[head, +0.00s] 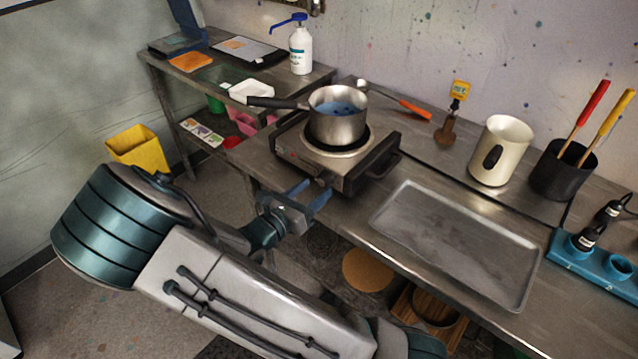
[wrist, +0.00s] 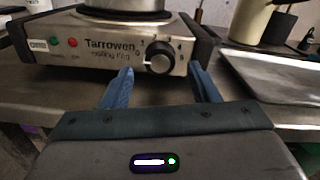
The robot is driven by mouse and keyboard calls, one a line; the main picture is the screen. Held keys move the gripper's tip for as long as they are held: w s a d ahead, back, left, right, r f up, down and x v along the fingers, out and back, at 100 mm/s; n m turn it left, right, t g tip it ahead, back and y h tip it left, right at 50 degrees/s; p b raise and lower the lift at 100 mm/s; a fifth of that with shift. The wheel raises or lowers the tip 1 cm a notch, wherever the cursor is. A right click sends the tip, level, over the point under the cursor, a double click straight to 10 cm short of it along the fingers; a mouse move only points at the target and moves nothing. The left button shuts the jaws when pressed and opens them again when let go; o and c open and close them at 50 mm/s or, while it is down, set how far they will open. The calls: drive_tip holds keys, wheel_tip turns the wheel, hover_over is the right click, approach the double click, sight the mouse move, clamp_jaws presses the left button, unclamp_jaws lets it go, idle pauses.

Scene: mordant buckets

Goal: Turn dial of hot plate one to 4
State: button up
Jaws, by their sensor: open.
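The hot plate (head: 335,155) is a steel box on the bench with a pot (head: 338,118) on its ring. In the head view my gripper (head: 308,195) is just in front of the panel.
A metal tray (head: 460,240) lies on the bench right of the hot plate. A cream canister (head: 500,152) and a black tool pot (head: 560,172) stand behind it. The pot's handle points left.

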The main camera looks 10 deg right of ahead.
sight(324, 180)
drive_tip(key=shift+x, duration=1.5)
drive_tip(key=shift+c, duration=0.3)
drive_tip(key=c, duration=0.9)
